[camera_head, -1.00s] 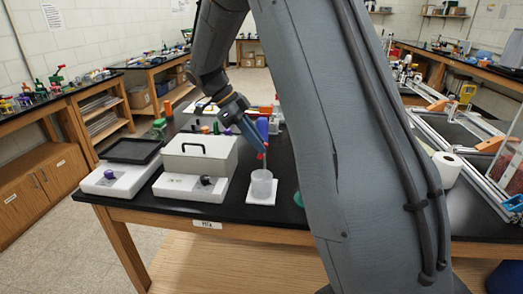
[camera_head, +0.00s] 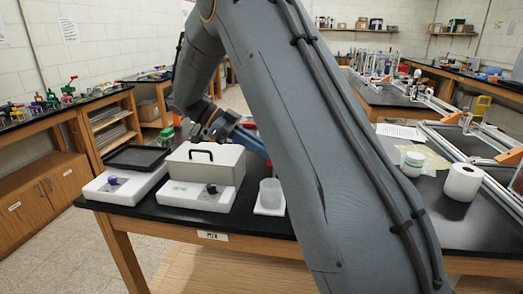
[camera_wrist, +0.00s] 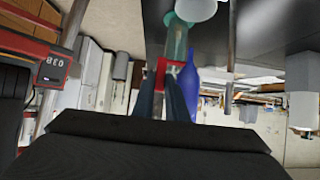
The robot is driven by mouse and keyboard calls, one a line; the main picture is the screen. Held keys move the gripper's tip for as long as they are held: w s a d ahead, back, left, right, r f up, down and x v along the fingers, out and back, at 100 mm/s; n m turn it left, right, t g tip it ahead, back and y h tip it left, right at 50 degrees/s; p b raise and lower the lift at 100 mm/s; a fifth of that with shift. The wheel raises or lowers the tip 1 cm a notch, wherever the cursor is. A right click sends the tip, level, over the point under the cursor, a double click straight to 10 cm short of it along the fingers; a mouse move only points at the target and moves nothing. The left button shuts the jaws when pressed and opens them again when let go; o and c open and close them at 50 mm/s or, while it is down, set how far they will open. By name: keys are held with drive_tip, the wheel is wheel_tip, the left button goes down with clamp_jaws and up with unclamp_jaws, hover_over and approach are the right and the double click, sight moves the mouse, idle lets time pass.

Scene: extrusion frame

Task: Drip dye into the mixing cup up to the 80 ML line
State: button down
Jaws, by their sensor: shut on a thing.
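The clear mixing cup (camera_head: 270,193) stands upright on a small white base (camera_head: 268,210) near the table's front edge. Its markings and any liquid inside are too small to read. My gripper (camera_wrist: 167,84) is shut on the dropper, which has a blue bulb (camera_wrist: 190,88) and a red part between the fingers. A greenish see-through piece (camera_wrist: 176,42) shows beyond the fingers, close to a pale round cup-like thing at the top edge. In the head view my gripper (camera_head: 252,141) is above and behind the cup, and my arm hides the dropper.
Left of the cup are a white instrument with a grey lidded box (camera_head: 205,163) and another with a black tray (camera_head: 132,157). At right are a paper roll (camera_head: 463,182), a white-lidded jar (camera_head: 413,163) and a metal extrusion frame (camera_head: 470,150).

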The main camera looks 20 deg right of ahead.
drive_tip(key=shift+f, duration=0.1)
drive_tip(key=c, duration=1.8)
unclamp_jaws()
drive_tip(key=shift+o, duration=0.2)
drive_tip(key=shift+r, duration=0.2)
